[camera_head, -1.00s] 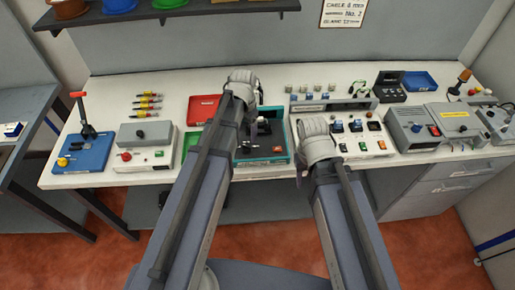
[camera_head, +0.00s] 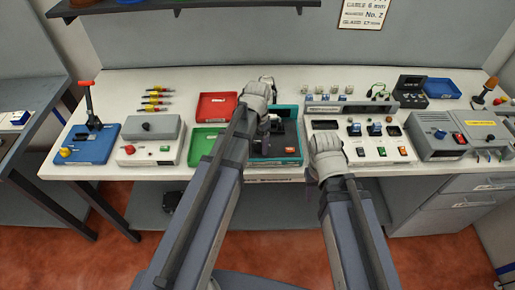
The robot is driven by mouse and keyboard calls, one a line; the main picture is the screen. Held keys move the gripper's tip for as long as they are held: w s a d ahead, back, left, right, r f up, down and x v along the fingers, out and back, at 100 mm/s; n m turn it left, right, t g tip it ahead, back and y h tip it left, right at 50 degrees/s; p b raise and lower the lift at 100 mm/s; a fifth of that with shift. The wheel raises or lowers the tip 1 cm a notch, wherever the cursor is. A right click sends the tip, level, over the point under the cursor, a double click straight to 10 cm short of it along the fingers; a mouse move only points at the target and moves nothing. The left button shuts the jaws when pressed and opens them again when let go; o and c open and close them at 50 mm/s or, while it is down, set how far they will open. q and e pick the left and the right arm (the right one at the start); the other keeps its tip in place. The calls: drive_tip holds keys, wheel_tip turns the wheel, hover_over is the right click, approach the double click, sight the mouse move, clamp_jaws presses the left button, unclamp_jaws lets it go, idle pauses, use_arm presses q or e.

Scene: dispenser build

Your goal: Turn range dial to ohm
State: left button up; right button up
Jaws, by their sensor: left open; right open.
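No dial marked with ohm can be made out at this size. A teal-edged device (camera_head: 287,158) with a black top stands mid-bench, partly hidden by my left arm. My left gripper (camera_head: 268,122) is over its left part, open, its fingers mostly hidden by the wrist. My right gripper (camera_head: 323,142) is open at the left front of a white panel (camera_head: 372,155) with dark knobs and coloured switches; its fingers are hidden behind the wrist. I cannot tell whether either gripper touches anything.
Red (camera_head: 214,105) and green (camera_head: 203,143) trays lie behind my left arm. A grey unit (camera_head: 436,133) stands right.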

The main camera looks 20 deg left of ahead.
use_arm(q)
clamp_jaws()
idle(0.7)
